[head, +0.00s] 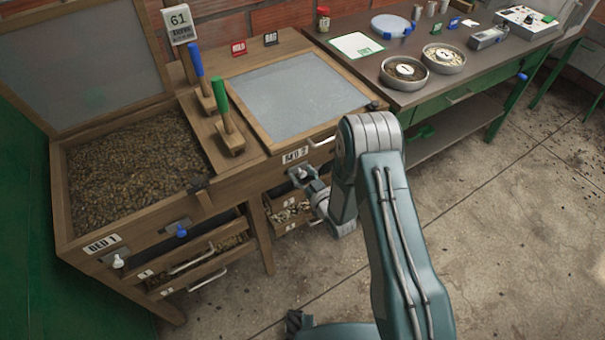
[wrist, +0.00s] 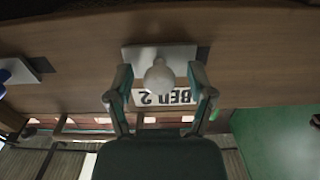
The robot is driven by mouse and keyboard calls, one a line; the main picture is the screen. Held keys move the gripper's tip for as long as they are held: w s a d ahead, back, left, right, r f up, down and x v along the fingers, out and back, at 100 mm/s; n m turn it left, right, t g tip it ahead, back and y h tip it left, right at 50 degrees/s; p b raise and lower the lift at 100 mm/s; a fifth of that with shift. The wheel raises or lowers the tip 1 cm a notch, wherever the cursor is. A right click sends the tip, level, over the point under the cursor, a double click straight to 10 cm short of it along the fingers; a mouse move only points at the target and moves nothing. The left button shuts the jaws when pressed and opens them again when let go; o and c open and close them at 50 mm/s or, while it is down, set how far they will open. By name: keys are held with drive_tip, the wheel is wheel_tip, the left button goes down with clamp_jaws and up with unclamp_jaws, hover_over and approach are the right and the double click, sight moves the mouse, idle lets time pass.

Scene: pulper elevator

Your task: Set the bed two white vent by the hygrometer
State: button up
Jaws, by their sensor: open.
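The hygrometer (head: 180,22) stands behind the beds and reads 61, with smaller text I cannot read. Bed two (head: 295,155) is the right-hand bed, its lid shut. A dark gap shows at the plate's right edge. My gripper (wrist: 160,80) is open, with one finger on each side of the white knob; contact is unclear. In the head view my gripper (head: 304,178) is at bed two's front.
A blue knob (wrist: 5,76) on another plate is at the wrist view's left. Bed one (head: 85,245) stands open at left, with its own white (head: 118,262) and blue (head: 181,231) knobs. Drawers (head: 290,215) hang below bed two.

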clamp_jaws()
drive_tip(key=shift+w+d, duration=0.5)
drive_tip(key=shift+d, duration=0.25)
drive_tip(key=shift+w+d, duration=0.5)
drive_tip(key=shift+d, duration=0.2)
unclamp_jaws()
drive_tip(key=v, duration=1.2)
drive_tip(key=shift+w, duration=0.1)
